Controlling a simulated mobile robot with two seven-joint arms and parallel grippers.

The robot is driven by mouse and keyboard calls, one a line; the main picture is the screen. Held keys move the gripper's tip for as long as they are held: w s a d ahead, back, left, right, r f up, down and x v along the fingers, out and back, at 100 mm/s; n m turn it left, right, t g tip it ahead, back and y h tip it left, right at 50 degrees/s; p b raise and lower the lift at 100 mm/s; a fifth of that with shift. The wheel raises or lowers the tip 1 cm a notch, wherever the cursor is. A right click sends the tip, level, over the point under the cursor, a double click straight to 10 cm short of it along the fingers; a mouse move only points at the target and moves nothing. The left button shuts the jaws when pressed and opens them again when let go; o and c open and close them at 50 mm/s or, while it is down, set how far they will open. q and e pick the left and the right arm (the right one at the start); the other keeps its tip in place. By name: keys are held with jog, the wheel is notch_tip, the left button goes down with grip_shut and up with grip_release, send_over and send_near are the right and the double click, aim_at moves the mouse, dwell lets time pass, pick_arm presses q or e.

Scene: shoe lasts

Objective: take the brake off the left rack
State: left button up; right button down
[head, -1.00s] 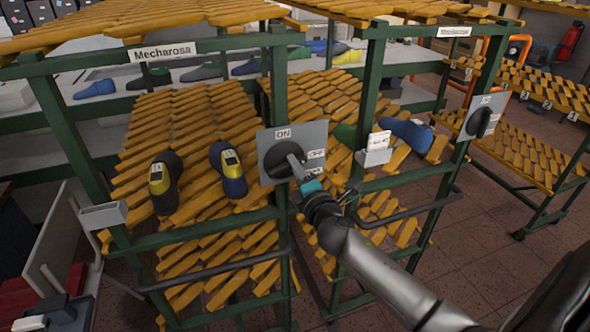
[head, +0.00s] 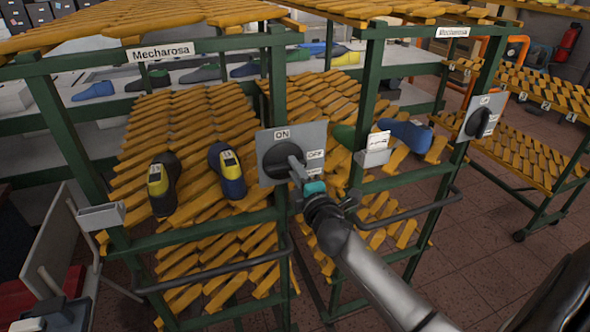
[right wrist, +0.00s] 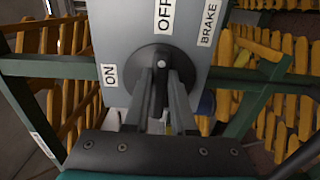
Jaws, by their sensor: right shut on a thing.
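The left rack (head: 125,247) has a green frame, slanted yellow slats and a Mecharosa sign. On its right front post sits a grey brake panel (head: 270,178) marked ON and OFF, with a black round knob (head: 275,160). In the right wrist view the panel (right wrist: 125,30) also reads BRAKE, and the knob (right wrist: 143,59) lies straight ahead. My right gripper (head: 298,169) is shut on the knob's bar, one finger on each side in the wrist view. My left gripper is not in view.
Two dark shoe lasts with yellow parts (head: 229,175) lie on the left rack's slats. A second rack to the right has its own panel (head: 480,118) and carries a blue last (head: 406,133). A black handle bar (head: 410,212) runs below it. Floor (head: 470,275) is free at lower right.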

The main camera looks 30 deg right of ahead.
jog(key=c, duration=0.7)
grip_release()
jog(key=shift+c, duration=0.2)
jog(key=shift+s, duration=0.1)
jog(key=b+v, duration=0.1)
jog(key=v, duration=1.4)
jog(key=shift+a, duration=0.15)
